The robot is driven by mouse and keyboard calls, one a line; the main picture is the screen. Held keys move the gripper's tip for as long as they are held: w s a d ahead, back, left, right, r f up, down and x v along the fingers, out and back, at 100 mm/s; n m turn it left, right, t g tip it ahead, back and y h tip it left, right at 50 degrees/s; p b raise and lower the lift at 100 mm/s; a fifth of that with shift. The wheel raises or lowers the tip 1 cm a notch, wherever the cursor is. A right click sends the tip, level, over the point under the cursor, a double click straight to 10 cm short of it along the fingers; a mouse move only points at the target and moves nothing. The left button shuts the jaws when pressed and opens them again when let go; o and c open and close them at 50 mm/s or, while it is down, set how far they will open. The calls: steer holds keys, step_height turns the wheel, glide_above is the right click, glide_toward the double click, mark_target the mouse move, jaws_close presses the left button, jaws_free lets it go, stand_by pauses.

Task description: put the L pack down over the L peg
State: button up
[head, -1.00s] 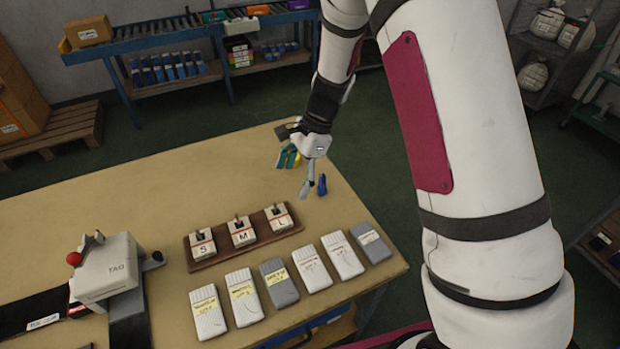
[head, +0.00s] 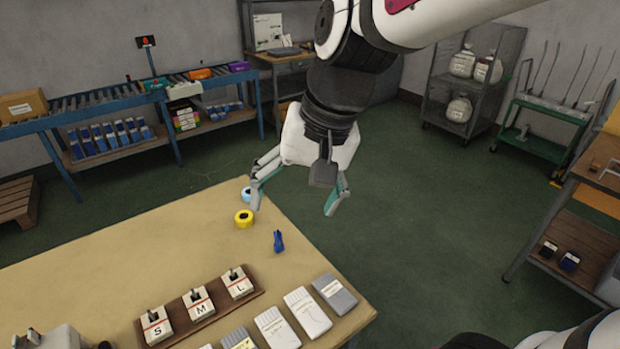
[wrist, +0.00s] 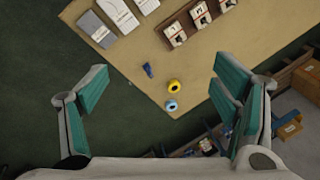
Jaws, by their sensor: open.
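The white block marked L (head: 237,283) is at the right end of a brown wooden board (head: 205,322) on the table, upright, with a dark peg (head: 232,272) showing above its top. It looks seated around the peg; the contact at its base is too small to see. It also shows in the wrist view (wrist: 201,15), at the top. My gripper (head: 296,202) is open and empty, raised high near the table's far right corner, well away from the L block. In the wrist view its spread fingers (wrist: 160,82) have nothing between them.
Blocks marked M (head: 199,304) and S (head: 157,327) share the board. Labelled flat packs (head: 307,312) lie in front. A blue clip (head: 278,241), a yellow tape roll (head: 243,218) and a light blue roll (head: 247,194) lie near the corner. Open floor lies beyond.

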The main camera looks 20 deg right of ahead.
steer(key=s+d+r+n+t+h, duration=0.2)
steer(key=s+d+n, duration=0.2)
steer(key=s, duration=0.5)
steer(key=shift+s+r+n, duration=0.15)
steer(key=shift+r+n, duration=0.15)
steer(key=shift+r, duration=0.05)
